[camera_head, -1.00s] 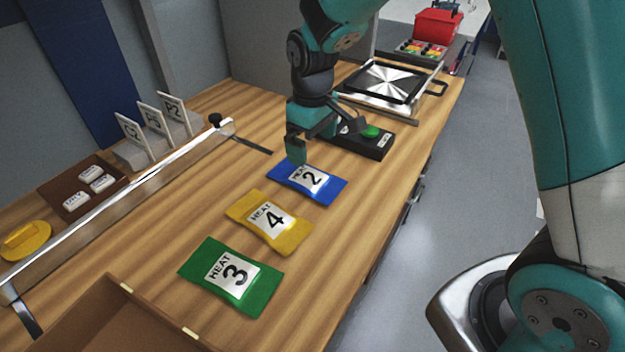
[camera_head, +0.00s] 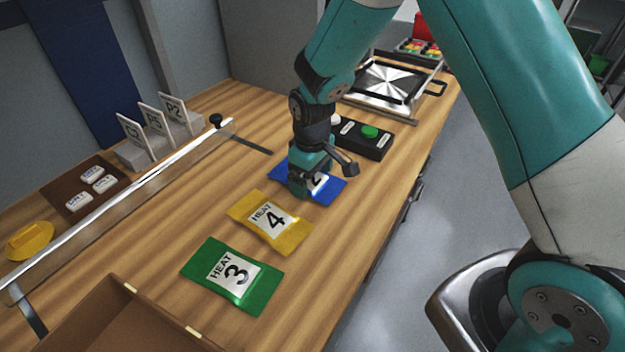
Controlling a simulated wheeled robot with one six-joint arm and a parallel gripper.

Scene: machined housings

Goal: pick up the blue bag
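The blue bag (camera_head: 329,191) lies flat on the wooden bench, with a white label that is partly covered. My gripper (camera_head: 322,178) is over the bag, pointing down, with its fingers spread wide. One finger is at the bag's left side and the other at its upper right. The gripper hides the bag's middle and much of its label. I cannot tell whether the fingertips touch the bag or the bench.
A yellow bag (camera_head: 291,236) marked HEAT 4 and a green bag (camera_head: 262,290) marked HEAT 3 lie nearer. A black box with a green button (camera_head: 370,131) stands just behind the blue bag. A metal rail (camera_head: 130,190) runs along the left, and a cardboard box (camera_head: 110,318) is in front.

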